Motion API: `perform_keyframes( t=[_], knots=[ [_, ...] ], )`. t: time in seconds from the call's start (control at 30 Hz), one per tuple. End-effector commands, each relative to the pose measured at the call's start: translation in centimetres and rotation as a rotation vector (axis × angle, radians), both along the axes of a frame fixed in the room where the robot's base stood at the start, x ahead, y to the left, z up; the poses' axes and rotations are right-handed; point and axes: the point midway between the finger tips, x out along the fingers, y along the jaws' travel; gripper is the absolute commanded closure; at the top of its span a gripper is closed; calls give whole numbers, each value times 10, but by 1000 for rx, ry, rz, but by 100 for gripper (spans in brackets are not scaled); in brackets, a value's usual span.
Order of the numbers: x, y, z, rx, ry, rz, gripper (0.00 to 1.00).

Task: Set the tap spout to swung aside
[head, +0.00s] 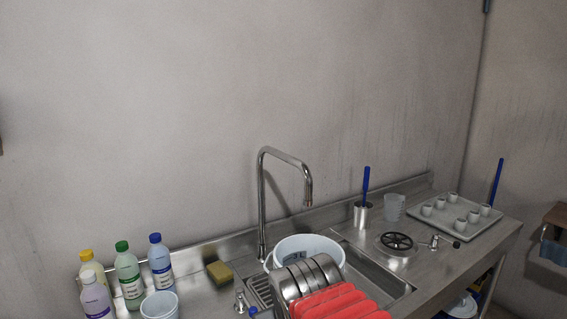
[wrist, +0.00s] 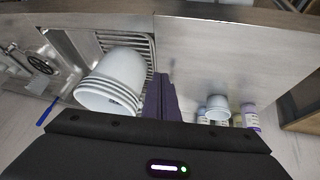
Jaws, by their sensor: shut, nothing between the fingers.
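The steel tap (head: 262,205) stands upright near the wall in the head view. Its spout (head: 287,158) arches to the right and bends down, with the outlet above the right part of the white tubs (head: 318,246). In the wrist view I see my gripper (wrist: 162,88), with its dark fingers together and empty. The fingers point down over the counter, just right of the stacked white tubs (wrist: 118,78). I cannot make out the tap in the wrist view, nor my gripper in the head view, so their distance is unclear.
The sink basin (head: 375,272) lies right of the tubs. Several bottles (head: 128,272), a white cup (head: 160,305) and a sponge (head: 220,272) stand left of the tap.

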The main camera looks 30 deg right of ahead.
Motion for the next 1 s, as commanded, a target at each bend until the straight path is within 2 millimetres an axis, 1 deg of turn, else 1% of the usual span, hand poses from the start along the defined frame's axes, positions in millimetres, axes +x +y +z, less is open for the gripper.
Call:
perform_keyframes(
  t=[0.03,0.1,0.2,0.3,0.4,0.5,0.6,0.7,0.77,0.87,0.9,1.0],
  knots=[
    [12,-20,8,-51,-23,-1,100],
    [28,-44,20,-128,-61,13,100],
    [49,-73,39,-237,-111,48,100],
    [68,-97,60,-345,-157,93,100],
    [86,-117,81,-455,-200,147,100],
    [104,-132,104,-563,-240,209,100],
    [121,-142,126,-670,-280,278,100],
    [137,-146,149,-777,-319,356,100],
    [147,-145,163,-840,-345,406,100],
    [162,-138,186,-947,-391,496,100],
    [167,-132,196,-989,-411,533,100],
    [177,-118,218,-1087,-458,619,100]
  ],
)
